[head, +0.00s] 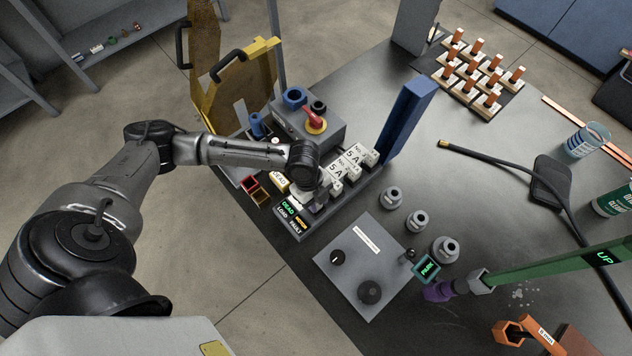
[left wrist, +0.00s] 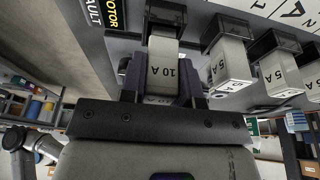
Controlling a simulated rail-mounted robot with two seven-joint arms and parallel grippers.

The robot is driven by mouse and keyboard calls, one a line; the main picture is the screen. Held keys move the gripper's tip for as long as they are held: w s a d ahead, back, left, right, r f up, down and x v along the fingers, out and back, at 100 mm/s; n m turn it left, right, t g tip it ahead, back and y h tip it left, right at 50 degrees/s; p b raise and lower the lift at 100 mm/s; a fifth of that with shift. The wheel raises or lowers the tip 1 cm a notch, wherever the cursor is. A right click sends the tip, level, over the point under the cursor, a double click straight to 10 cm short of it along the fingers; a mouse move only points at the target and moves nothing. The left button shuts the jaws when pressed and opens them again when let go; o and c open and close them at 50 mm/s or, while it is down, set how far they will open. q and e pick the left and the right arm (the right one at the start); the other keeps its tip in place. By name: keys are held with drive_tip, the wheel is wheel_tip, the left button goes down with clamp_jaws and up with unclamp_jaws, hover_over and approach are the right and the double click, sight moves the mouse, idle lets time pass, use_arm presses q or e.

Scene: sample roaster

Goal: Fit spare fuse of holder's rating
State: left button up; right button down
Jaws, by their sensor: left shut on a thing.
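My left gripper (head: 312,198) is at the front left of the fuse panel, its fingers mostly hidden under the wrist in the head view. In the left wrist view the gripper (left wrist: 160,85) is shut on a white fuse carrier marked 10 A (left wrist: 165,58), one finger on each side. The carrier's far end meets a dark holder (left wrist: 172,18) on the panel; I cannot tell how deep it sits. Several white 5 A carriers (left wrist: 230,65) stand in a row beside it. My right gripper is not in view.
A grey box with a red rotary switch (head: 315,122) stands behind the panel, and a blue upright (head: 407,118) at its right. A grey control box (head: 362,262) and several metal fittings (head: 390,197) stand in front and right.

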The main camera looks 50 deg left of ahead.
use_arm(q)
drive_tip(key=shift+f, duration=1)
drive_tip(key=o, duration=1)
drive_tip(key=p+v, duration=0.3)
drive_tip(key=v, duration=1)
drive_tip(key=shift+r, duration=0.4)
